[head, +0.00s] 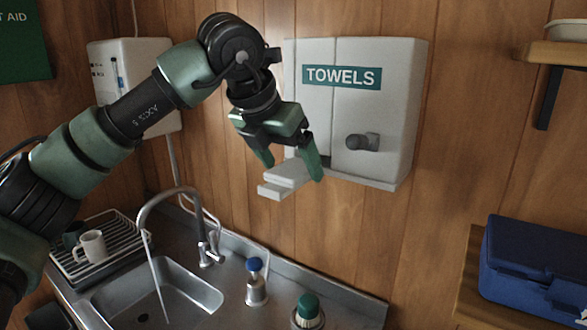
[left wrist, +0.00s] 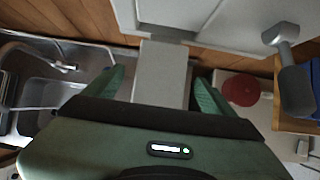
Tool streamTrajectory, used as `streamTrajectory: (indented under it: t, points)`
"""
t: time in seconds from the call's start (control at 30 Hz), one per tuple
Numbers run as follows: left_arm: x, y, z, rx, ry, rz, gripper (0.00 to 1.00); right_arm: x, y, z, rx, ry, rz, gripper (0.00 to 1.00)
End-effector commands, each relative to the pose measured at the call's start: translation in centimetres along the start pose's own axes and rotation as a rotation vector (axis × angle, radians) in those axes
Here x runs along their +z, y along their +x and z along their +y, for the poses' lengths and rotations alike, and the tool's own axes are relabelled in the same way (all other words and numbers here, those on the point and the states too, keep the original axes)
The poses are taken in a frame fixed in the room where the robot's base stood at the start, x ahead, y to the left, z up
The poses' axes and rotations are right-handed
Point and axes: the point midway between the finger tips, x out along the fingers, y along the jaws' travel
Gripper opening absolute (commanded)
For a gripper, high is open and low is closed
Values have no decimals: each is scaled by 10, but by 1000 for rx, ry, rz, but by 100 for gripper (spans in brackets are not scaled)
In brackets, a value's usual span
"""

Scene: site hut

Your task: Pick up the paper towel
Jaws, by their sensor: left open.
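A white wall dispenser (head: 405,110) marked TOWELS hangs on the wood wall, with a dark grey knob (head: 358,142) on its front. A pale flat piece (head: 275,190), which looks like the paper towel, sticks out below the dispenser's lower left. My left gripper (head: 291,170) is open at this piece, its green fingers pointing down. In the left wrist view the pale piece (left wrist: 163,70) lies between the two spread fingers (left wrist: 160,80), with gaps visible at the sides. The gripper partly hides the piece in the head view. My right gripper is not in view.
Below are a metal sink (head: 195,297), a curved faucet (head: 185,191), a drying rack with a white mug (head: 92,246), a blue-topped bottle (head: 256,284) and a green-topped container (head: 307,312). A blue case (head: 535,262) sits on a shelf at right.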

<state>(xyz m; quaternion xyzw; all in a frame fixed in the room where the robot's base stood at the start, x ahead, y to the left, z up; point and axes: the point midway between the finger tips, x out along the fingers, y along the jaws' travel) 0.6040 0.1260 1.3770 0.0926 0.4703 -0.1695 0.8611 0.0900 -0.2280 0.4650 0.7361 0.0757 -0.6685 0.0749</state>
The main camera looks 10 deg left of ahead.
Motion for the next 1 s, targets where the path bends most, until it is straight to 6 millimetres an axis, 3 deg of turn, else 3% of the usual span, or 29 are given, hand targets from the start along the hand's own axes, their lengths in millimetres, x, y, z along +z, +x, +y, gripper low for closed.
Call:
streamTrajectory:
  t: [0.07, 0.3, 0.73, 0.87, 1.0]
  points:
    - [0, 0, 0, 0, 0, 0, 85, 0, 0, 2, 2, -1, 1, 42]
    - [0, 0, 0, 0, 0, 0, 21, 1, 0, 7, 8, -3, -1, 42]
    - [6, -8, 0, -1, -2, -2, 21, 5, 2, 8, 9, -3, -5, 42]
    - [15, -24, -1, -2, 0, -3, 21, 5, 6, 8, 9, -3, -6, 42]
    - [33, -52, -2, -1, -2, -5, 21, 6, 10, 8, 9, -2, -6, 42]
